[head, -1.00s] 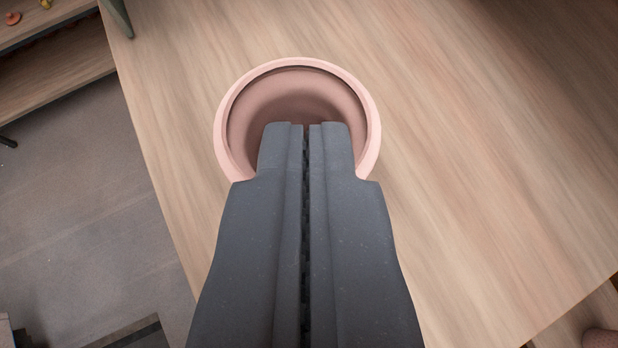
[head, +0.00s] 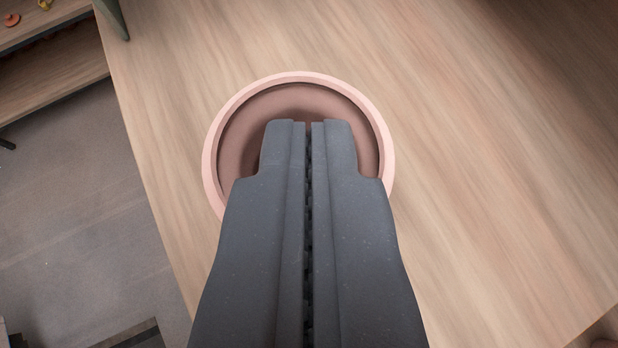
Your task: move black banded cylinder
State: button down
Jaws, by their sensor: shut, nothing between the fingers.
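No black banded cylinder shows in the head view. My gripper (head: 308,122) is shut and empty, with its two dark fingers side by side. It is over a round pink vessel (head: 301,78) with a pale rim, on a wooden board. The fingertips overlap the vessel's inside in the picture. The fingers hide the vessel's near side and much of its inside. I cannot tell whether the tips touch it.
The wooden board (head: 500,150) is bare to the right of the vessel. A dark green post (head: 112,18) stands at its upper left edge. Beyond it is grey floor (head: 80,210) and another wooden shelf (head: 60,75) with a small orange item (head: 12,19).

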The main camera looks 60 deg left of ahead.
jog(key=shift+s+d+f+b, duration=0.35)
jog(key=shift+d+f, duration=0.15)
jog(key=shift+f, duration=0.3)
jog(key=s+d+r+b, duration=0.2)
jog(key=s+d+b, duration=0.2)
jog(key=d, duration=0.6)
jog(key=shift+s+d+r, duration=0.15)
jog(key=shift+s+d, duration=0.05)
jog(key=shift+s, duration=0.85)
jog(key=shift+r, duration=0.1)
